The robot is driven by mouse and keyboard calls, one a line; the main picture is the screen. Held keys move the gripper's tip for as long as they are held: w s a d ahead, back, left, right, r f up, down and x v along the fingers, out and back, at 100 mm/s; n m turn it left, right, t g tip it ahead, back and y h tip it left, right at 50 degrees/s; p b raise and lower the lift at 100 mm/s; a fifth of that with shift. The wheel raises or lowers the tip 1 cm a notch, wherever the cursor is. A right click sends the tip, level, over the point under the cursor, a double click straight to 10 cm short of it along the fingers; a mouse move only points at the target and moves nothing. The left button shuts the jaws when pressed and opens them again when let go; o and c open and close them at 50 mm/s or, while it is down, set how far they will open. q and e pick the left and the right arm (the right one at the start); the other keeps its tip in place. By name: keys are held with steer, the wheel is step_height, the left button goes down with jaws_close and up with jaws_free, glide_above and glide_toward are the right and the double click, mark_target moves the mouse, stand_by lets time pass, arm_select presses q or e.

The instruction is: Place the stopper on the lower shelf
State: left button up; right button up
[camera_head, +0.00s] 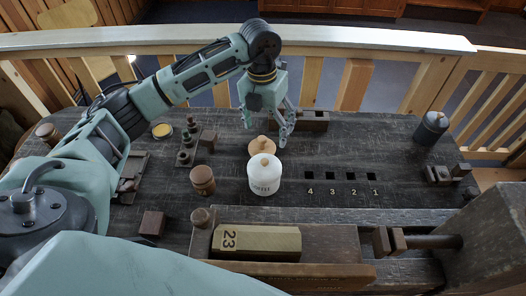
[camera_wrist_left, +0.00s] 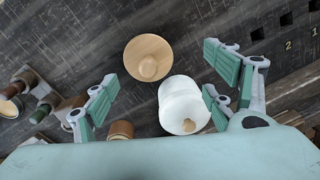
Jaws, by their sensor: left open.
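A round light-wood stopper with a knob (camera_head: 259,146) lies on the dark table, just behind a white canister (camera_head: 264,178). In the left wrist view the stopper (camera_wrist_left: 147,60) lies apart from the canister (camera_wrist_left: 183,105), between the widely spread fingers. My left gripper (camera_head: 284,128) is open and empty, above the table and slightly right of and behind the stopper. The canister's lid has a similar wooden knob. A small stepped stand (camera_head: 190,150) holding spools is to the left; I cannot tell whether it has the lower shelf. My right gripper is not in view.
A brown wooden jar (camera_head: 203,181) stands left of the canister. Numbered square holes (camera_head: 331,176) lie to the right. A long wooden vise with a block marked 23 (camera_head: 255,241) spans the front. A grey canister (camera_head: 431,127) stands far right. The table's right middle is fairly clear.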

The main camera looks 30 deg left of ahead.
mark_target(261, 137)
arm_select(q)
steer(key=shift+s+a+f+y, duration=0.15)
steer(key=shift+a+y, duration=0.15)
steer(key=shift+a, duration=0.35)
steer(key=shift+a+f, duration=0.2)
step_height(261, 137, down, 7)
steer(key=shift+f+p, duration=0.15)
steer(key=shift+p, duration=0.65)
steer(key=c, duration=1.4)
steer(key=shift+o, duration=0.2)
